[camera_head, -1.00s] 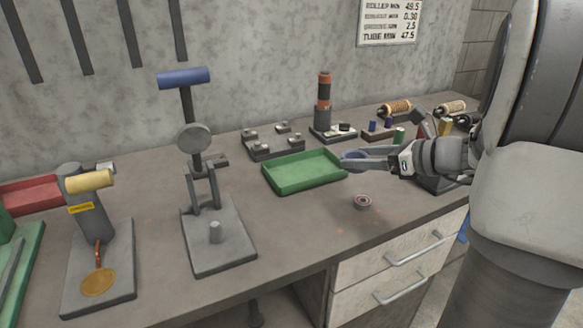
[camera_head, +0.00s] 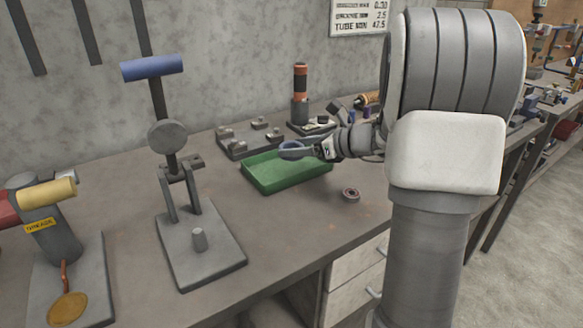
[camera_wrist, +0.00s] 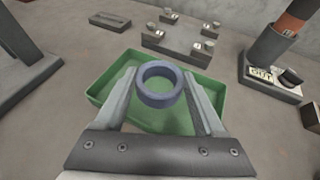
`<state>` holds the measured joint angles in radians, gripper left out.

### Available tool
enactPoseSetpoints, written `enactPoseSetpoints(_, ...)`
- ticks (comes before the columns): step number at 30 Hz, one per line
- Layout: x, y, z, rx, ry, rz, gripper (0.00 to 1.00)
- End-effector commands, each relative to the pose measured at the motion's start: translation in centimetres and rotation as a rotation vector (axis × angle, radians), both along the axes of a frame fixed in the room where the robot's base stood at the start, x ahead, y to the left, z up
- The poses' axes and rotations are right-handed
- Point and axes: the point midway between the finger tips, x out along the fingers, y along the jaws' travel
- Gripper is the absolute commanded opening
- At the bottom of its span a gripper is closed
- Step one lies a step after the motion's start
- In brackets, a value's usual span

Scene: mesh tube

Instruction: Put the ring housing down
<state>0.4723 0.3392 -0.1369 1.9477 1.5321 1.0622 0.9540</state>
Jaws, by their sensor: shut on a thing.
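The ring housing is a blue-grey ring (camera_wrist: 160,84) with an open centre, held between the two fingers of my gripper (camera_wrist: 163,93) in the wrist view. In the head view the ring (camera_head: 294,149) is at the end of my gripper (camera_head: 298,152), over the green tray (camera_head: 286,183). The green tray also shows in the wrist view (camera_wrist: 103,90), below and around the ring. The part of its floor that shows looks empty. Part of the tray is hidden behind my gripper and the ring.
A small round bearing-like part (camera_head: 351,194) lies on the bench right of the tray. A lever press (camera_head: 198,245) stands left. A grey fixture with several blocks (camera_head: 248,138) is behind the tray, and a stacked column (camera_head: 300,95) stands behind it. Bare bench lies before the tray.

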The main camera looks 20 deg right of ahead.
Motion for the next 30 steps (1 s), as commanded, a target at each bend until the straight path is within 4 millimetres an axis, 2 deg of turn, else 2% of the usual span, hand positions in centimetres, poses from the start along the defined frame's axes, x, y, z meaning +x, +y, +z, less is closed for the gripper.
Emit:
enactPoseSetpoints(1, 0.8, 0.3, -0.6, 0.001, -0.001, 0.003, 0.0)
enactPoseSetpoints(5, 1.8, 0.5, -1.0, 0.001, -0.002, 0.001, 0.0)
enactPoseSetpoints(8, 1.9, 0.6, -1.6, 0.001, 0.0, 0.0, 0.0)
enactPoseSetpoints(15, 1.9, 0.6, -5.0, 0.001, 0.0, 0.0, 0.0)
enactPoseSetpoints(27, 1.8, 0.5, -5.5, 0.0, -0.002, 0.0, 0.0)
enactPoseSetpoints(28, 1.8, 0.5, -5.5, 0.0, 0.0, 0.0, 0.75)
enactPoseSetpoints(30, 1.8, 0.5, -5.4, 0.0, 0.0, 0.0, 0.87)
